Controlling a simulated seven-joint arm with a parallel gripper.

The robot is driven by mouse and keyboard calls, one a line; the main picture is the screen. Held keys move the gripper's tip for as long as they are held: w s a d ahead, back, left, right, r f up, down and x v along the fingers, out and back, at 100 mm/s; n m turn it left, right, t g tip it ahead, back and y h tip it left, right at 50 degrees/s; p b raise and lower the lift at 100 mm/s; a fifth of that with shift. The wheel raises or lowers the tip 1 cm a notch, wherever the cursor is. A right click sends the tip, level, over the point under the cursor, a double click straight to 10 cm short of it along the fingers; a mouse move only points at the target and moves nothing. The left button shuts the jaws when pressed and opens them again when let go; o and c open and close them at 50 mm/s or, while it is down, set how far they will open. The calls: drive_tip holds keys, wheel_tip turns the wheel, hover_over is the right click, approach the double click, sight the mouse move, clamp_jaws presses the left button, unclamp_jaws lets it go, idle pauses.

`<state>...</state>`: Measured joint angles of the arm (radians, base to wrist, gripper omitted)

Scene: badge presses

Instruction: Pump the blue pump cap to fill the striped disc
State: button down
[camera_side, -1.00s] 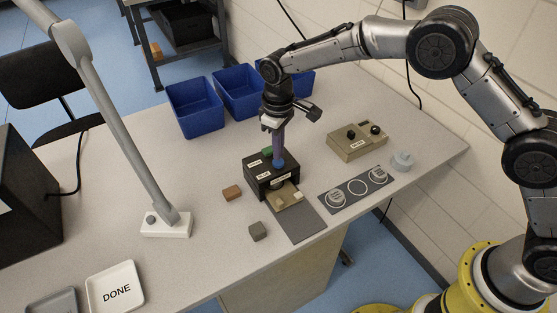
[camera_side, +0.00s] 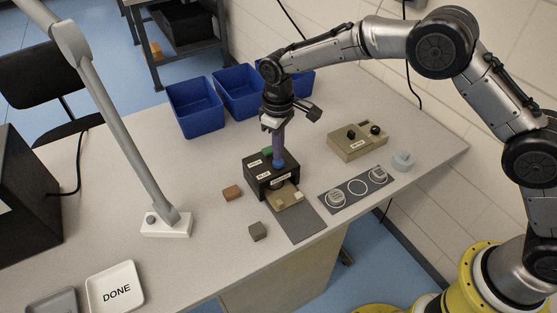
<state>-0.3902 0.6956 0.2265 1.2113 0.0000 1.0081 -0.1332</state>
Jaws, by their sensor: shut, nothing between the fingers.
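The blue pump cap (camera_side: 279,164) sits on top of a small black press box (camera_side: 260,182) with white labels. My gripper (camera_side: 279,156) is shut and points straight down, with its tip right above or touching the cap; I cannot tell which. Nothing shows between its fingers. A tan tray (camera_side: 287,201) sticks out at the front of the box, with a small pale block on it. I cannot make out stripes on either.
Brown (camera_side: 232,193) and grey (camera_side: 257,231) blocks lie near the press. Blue bins (camera_side: 195,107) stand behind. A DONE tray (camera_side: 115,287) is front left.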

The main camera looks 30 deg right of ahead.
drive_tip(key=shift+f, duration=0.2)
drive_tip(key=shift+f, duration=1.25)
idle(1.0)
drive_tip(key=shift+r, duration=4.15)
